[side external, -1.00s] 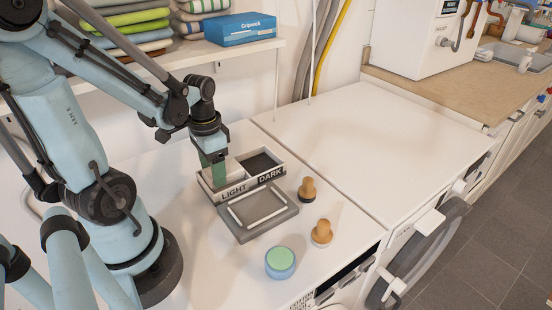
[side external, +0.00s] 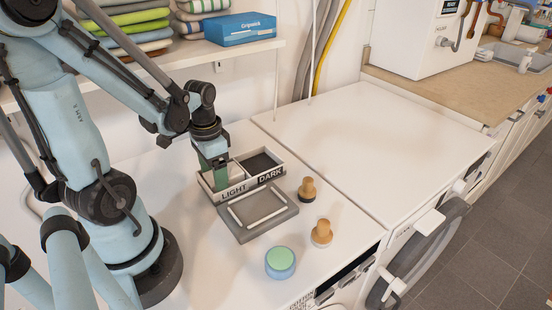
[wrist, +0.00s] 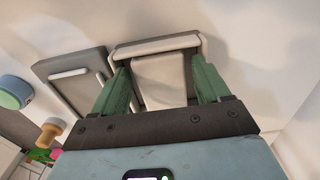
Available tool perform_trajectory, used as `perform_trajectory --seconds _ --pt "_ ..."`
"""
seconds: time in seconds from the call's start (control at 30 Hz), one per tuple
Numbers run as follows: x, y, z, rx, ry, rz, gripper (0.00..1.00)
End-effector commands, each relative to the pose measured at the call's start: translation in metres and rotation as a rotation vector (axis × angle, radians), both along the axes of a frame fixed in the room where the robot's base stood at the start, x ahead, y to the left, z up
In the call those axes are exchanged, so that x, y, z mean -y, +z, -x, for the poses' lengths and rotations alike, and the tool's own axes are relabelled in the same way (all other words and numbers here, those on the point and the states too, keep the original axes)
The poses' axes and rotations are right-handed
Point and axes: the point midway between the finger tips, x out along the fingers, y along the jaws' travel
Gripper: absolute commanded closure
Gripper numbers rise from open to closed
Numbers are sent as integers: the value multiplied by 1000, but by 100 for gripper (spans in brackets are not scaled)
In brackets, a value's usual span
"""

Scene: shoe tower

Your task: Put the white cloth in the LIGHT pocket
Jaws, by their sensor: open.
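The two-pocket box (side external: 275,177) stands on the white worktop, with LIGHT on the left front and DARK on the right. The white cloth (side external: 237,170) shows in the LIGHT pocket, partly hidden by my gripper. In the wrist view the pale cloth (wrist: 160,75) lies between my fingers, below the box's rim. My gripper (side external: 214,171) points down over the left side of the LIGHT pocket, its green fingers reaching into it. The wrist view shows the gripper (wrist: 158,68) with its fingers spread apart. The DARK pocket (side external: 258,162) has a dark inside.
A grey tray (side external: 239,233) with a white raised outline sits in front of the box. Two wooden-knobbed pieces (side external: 308,189) (side external: 322,233) and a green-topped round tub (side external: 280,262) stand nearby. A shelf (side external: 240,50) runs behind. The worktop at right (side external: 370,140) is clear.

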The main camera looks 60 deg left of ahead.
Motion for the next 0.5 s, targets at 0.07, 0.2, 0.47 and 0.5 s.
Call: perform_trajectory --seconds 0.07,0.2,0.47,0.5 --pt "0 3 0 -1 0 0 14" --pt "0 12 0 -1 0 0 14" --pt "0 38 0 -1 0 0 14" --pt "0 43 0 -1 0 0 14"
